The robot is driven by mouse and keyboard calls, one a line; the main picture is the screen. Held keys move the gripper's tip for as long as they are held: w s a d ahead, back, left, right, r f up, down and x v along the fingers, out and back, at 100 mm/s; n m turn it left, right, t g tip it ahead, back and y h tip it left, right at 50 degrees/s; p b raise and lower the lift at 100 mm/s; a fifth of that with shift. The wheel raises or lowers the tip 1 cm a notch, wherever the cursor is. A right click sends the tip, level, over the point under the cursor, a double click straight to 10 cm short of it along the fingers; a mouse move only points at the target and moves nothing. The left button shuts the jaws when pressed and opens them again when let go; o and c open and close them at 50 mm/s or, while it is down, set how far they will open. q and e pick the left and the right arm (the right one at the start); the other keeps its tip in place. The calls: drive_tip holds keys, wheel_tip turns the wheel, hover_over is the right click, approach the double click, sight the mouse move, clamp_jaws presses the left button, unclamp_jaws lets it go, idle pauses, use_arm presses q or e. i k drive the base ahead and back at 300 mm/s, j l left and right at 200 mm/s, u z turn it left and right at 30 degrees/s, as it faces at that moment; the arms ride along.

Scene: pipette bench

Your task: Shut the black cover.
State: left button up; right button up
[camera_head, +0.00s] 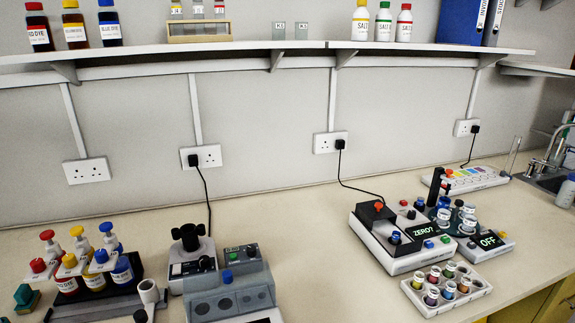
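A white meter (405,262) with a lit display reading "ZERO?" stands on the bench right of centre. A black block-like part (373,213), which looks like the black cover, is at the meter's back left and carries a red knob (379,206). I cannot tell from this angle whether it is open or shut. Neither of my grippers is in view.
A white tray of several capped vials (418,301) lies in front of the meter. A unit reading "OFF" (490,240) is right of it. Grey devices (232,300) and a dye bottle rack (100,305) stand left. Bench between the devices and meter is clear.

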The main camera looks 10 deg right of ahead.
sight(369, 212)
drive_tip(key=l+z, duration=0.15)
drive_tip(key=l, duration=0.35)
drive_tip(key=i+l+z, duration=0.15)
drive_tip(key=l, duration=0.3)
drive_tip(key=l+z, duration=0.15)
drive_tip(key=l, duration=0.3)
drive_tip(key=i, duration=0.05)
